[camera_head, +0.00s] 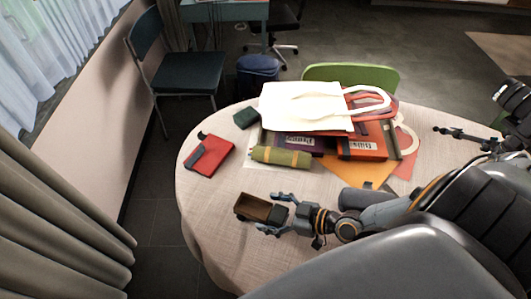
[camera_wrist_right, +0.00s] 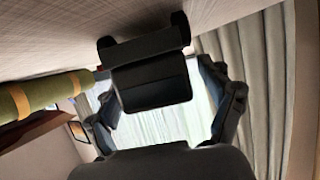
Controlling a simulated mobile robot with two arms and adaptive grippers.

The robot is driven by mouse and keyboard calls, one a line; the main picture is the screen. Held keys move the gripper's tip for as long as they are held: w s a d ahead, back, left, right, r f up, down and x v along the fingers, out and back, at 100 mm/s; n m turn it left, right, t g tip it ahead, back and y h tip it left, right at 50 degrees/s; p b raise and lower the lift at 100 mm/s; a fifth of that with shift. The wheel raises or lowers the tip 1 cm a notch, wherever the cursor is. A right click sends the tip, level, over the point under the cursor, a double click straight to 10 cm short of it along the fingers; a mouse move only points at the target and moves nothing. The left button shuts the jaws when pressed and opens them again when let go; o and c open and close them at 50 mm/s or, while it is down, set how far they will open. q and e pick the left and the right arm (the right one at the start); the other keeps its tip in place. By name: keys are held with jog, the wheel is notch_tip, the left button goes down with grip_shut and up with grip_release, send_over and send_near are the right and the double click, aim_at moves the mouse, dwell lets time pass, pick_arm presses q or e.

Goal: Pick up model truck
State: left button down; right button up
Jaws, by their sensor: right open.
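The model truck (camera_head: 258,208) stands near the table's front left edge, with a brown open bed and a dark cab. My right gripper (camera_head: 277,213) is open, its blue-grey fingers on either side of the truck's cab end. In the right wrist view the dark truck (camera_wrist_right: 150,80) sits between the spread fingers of the right gripper (camera_wrist_right: 170,105), with gaps on both sides. I cannot tell whether a finger touches it.
On the round table (camera_head: 215,225) lie a green roll (camera_head: 282,157), a red book (camera_head: 209,156), a white bag (camera_head: 300,105) and orange boxes (camera_head: 362,148). The table's left front is clear.

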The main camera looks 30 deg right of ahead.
jog(key=c, duration=1.3)
jog(key=shift+c, duration=1)
jog(key=shift+r, duration=0.1)
